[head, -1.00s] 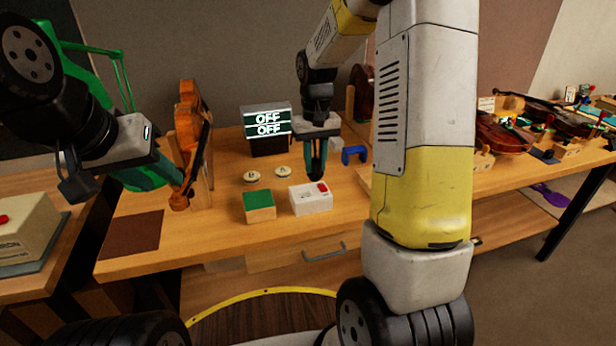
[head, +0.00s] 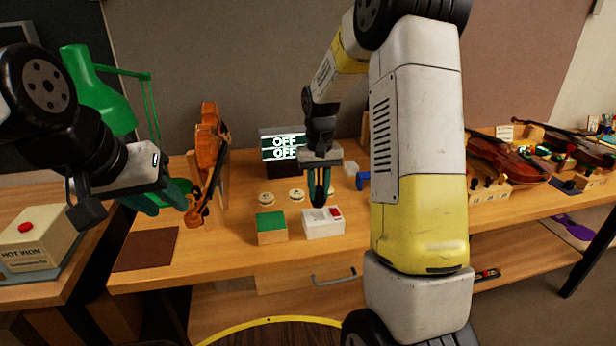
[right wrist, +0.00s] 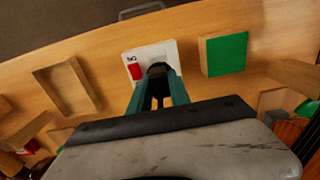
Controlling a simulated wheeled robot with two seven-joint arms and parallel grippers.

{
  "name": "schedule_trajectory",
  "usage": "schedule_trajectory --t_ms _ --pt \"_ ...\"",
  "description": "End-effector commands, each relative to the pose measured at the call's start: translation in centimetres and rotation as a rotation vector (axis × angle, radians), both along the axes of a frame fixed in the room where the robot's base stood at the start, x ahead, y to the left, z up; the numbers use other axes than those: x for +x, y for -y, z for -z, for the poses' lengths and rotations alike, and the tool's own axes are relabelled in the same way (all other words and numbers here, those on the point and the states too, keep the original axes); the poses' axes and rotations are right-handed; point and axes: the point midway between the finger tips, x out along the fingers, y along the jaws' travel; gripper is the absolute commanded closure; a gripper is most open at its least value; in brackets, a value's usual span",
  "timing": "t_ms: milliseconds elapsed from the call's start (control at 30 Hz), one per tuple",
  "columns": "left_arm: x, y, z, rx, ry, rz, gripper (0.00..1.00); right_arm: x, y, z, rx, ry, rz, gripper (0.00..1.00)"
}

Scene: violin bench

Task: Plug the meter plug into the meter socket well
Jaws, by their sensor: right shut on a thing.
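My right gripper (head: 319,201) is shut on the dark meter plug, directly over the white socket box (head: 322,228) with a red switch. In the right wrist view my teal fingers (right wrist: 158,88) hold the black plug (right wrist: 158,69) over the near part of the white box (right wrist: 150,52), beside its red switch. The plug covers the well, and I cannot tell whether it is inside or just above. The meter display (head: 283,141) behind reads OFF on both lines. My left gripper (head: 172,197) is at the left by the violin's scroll; its finger gap is unclear.
A green-topped block (head: 271,227) stands just left of the socket box. Several round discs (head: 266,199) lie behind. An upright violin (head: 208,150) stands at the left, and a blue bracket (head: 362,186) to the right. A hot iron box (head: 28,245) is far left.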

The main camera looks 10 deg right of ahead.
Motion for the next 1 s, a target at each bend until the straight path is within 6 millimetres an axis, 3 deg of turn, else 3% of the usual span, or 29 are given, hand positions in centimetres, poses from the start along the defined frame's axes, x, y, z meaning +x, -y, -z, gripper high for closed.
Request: schedule_trajectory --t_ms 333,1000 --pt "0.0 0.0 0.0 0.000 0.000 0.000 0.64 0.0 0.0 2.3 0.000 0.000 0.000 1.00" --pt "0.0 0.0 0.0 0.000 0.000 0.000 0.64 0.0 0.0 2.6 0.000 0.000 -0.001 1.00"
